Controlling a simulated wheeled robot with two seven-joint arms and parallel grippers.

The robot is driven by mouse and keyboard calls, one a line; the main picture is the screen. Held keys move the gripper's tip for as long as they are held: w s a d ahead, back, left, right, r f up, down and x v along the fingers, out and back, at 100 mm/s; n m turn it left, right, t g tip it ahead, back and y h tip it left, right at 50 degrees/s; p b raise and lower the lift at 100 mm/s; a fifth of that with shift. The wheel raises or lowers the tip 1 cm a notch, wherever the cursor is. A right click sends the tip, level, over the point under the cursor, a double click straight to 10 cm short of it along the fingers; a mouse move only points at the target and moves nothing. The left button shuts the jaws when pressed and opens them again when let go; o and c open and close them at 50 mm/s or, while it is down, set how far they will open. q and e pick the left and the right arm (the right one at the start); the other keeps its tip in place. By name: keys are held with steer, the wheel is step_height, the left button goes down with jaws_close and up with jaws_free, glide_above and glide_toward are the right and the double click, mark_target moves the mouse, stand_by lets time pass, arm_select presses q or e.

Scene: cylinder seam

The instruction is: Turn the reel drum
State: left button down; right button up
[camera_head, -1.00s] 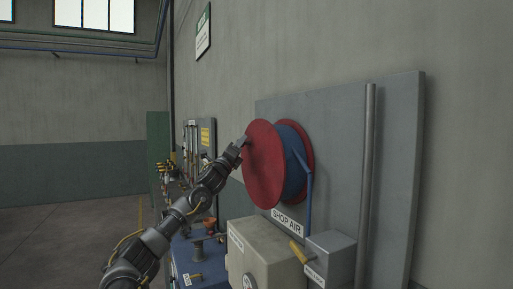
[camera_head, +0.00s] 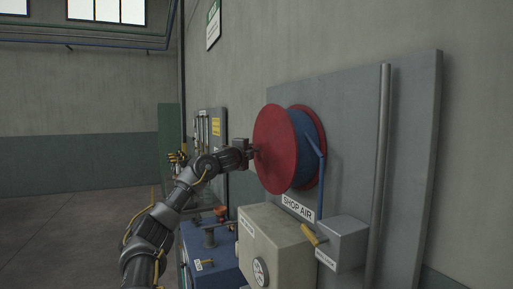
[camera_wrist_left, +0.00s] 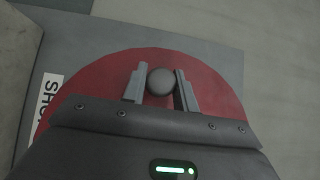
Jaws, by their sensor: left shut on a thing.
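The reel drum (camera_head: 275,135) has a red front flange with a blue hose wound behind it, and is mounted on a grey wall panel. My left gripper (camera_head: 254,152) is at the left part of the red flange's face. In the left wrist view, the red flange (camera_wrist_left: 108,75) fills the middle. There my left gripper (camera_wrist_left: 160,85) is shut on a round grey knob (camera_wrist_left: 160,80), one finger on each side of it. The knob stands in front of the flange. My right gripper is not in view.
A "SHOP AIR" label (camera_head: 298,208) is below the drum. A beige box with a gauge (camera_head: 285,250) and a grey box with a yellow handle (camera_head: 343,243) stand below it. A vertical pipe (camera_head: 380,165) runs to the right. A blue cabinet (camera_head: 212,255) is at lower left.

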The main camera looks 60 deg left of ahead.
arm_select(q)
steer(key=shift+d+f+n+g+h+p, duration=0.25)
steer(key=shift+f+n+g+h+p, duration=0.4)
steer(key=shift+f, duration=0.25)
steer(key=shift+f, duration=0.1)
steer(key=c, duration=1.1)
jaws_free()
steer(key=b+v, duration=0.6)
steer(key=v, duration=0.4)
steer(key=shift+s+d, duration=0.2)
steer(key=shift+s, duration=0.1)
